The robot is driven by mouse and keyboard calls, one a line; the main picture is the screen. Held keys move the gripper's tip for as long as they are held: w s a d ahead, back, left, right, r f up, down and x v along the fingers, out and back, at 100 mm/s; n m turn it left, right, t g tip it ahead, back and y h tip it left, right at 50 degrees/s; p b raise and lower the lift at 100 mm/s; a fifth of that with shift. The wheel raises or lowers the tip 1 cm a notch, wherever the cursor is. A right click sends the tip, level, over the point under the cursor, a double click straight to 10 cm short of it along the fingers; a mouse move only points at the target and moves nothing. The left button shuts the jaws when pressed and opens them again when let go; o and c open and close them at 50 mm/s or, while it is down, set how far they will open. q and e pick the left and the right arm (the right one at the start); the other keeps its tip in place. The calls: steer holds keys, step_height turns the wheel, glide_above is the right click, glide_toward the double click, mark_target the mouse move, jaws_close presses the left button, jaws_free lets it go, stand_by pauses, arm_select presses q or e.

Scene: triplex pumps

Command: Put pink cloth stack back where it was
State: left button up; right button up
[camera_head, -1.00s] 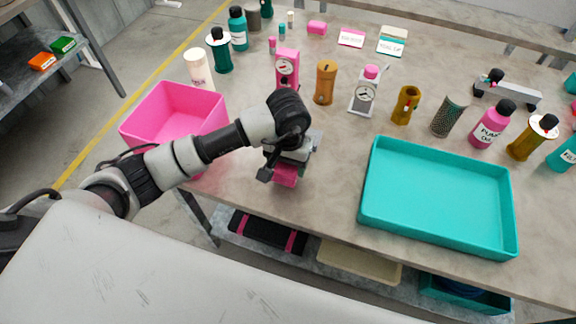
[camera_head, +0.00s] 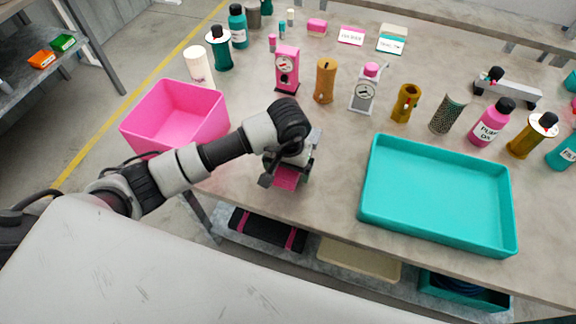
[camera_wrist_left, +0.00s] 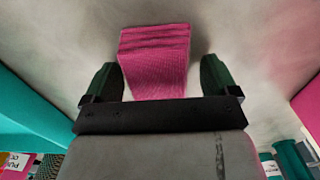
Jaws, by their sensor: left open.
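The pink cloth stack (camera_head: 287,177) lies on the table near its front edge, partly hidden under my left gripper (camera_head: 287,182). In the left wrist view the pink cloth stack (camera_wrist_left: 155,62) shows its layered edge and top, with the open fingers of my left gripper (camera_wrist_left: 160,80) on either side of it. There are gaps between the fingers and the cloth. My right gripper is not in view.
A pink bin (camera_head: 178,112) stands to the left and a teal tray (camera_head: 437,245) to the right. Several pumps and bottles, including a pink dispenser (camera_head: 287,70), stand behind. Another pink block (camera_head: 317,27) lies at the back. Bare table surrounds the cloth.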

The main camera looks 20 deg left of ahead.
arm_select(q)
steer(key=shift+r, duration=0.15)
step_height(320, 180, up, 12)
steer(key=b, duration=0.1)
stand_by(0.5)
